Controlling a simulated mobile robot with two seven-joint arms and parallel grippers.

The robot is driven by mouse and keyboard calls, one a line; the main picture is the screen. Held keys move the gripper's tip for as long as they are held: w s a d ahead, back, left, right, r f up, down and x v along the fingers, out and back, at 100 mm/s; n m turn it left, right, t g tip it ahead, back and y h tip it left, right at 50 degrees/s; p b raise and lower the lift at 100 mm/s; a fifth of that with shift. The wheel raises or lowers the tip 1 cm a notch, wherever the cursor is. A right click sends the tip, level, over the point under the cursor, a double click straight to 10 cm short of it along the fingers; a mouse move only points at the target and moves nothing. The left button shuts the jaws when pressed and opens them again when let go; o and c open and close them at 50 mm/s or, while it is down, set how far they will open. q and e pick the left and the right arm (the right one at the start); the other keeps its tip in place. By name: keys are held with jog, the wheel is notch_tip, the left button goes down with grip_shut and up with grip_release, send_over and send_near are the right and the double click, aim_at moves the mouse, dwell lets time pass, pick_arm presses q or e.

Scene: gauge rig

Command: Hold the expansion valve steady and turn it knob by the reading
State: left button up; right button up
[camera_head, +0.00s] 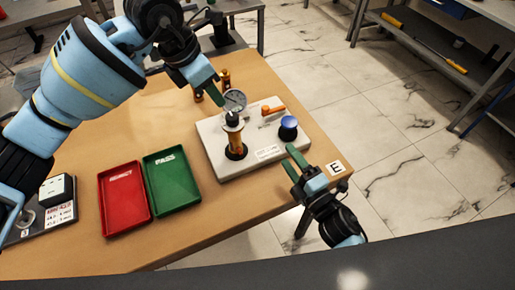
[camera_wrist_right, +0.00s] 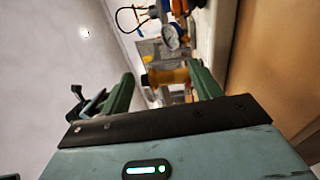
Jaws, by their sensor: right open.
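A brass valve (camera_head: 236,143) with a black knob (camera_head: 233,118) stands upright on the pale rig plate (camera_head: 212,154). A round dial gauge (camera_head: 235,100) is just behind it; its reading is too small to make out. My left gripper (camera_head: 216,88) is above and behind the valve, near the gauge; its finger gap is not clear. My right gripper (camera_head: 292,162) is open and empty at the plate's front right, apart from the valve. In the right wrist view, a brass valve (camera_wrist_right: 167,77) shows beyond and between the open fingers, with the gauge (camera_wrist_right: 170,37) near it.
Brass pieces (camera_head: 225,78) stand behind.

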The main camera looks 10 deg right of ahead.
aim_at(240, 139)
jog(key=w+a+n+g+y, duration=0.1)
jog(key=a+n, duration=0.1)
jog(key=n, duration=0.5)
jog(key=w+a+n+g+y, duration=0.1)
jog(key=a+n+g+y, duration=0.1)
jog(key=n, duration=0.5)
jog(key=w+a+n+g+y, duration=0.1)
jog(key=a+n, duration=0.3)
jog(key=n, duration=0.4)
jog(key=shift+w+r+y, duration=0.3)
jog(key=shift+w+y, duration=0.3)
jog(key=shift+x, duration=3.95)
jog(key=shift+f, duration=0.2)
jog(key=shift+s, duration=0.1)
